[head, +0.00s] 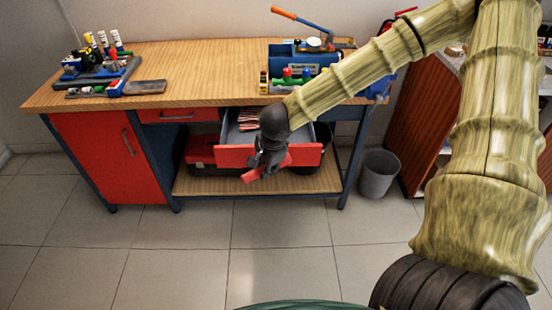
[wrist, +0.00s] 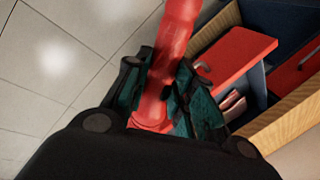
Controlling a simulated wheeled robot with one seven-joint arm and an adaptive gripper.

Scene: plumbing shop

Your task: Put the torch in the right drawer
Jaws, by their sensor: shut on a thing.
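The red torch (wrist: 174,45) is held between the fingers of my gripper (wrist: 160,95), which is shut on it. In the head view my gripper (head: 268,160) is in front of the open right drawer, and part of the torch (head: 252,175) shows below it. The right drawer (head: 235,156) is pulled out under the bench top, with a red front and grey inside. A striped red and white thing lies inside it. The drawer front also shows in the wrist view (wrist: 232,60), to the right of the torch. My arm hides part of the drawer.
The wooden bench top (head: 200,70) carries tools at both ends. A red toolbox (head: 200,150) sits on the lower shelf (head: 215,183). A grey bin (head: 379,173) stands at right. The floor in front is clear.

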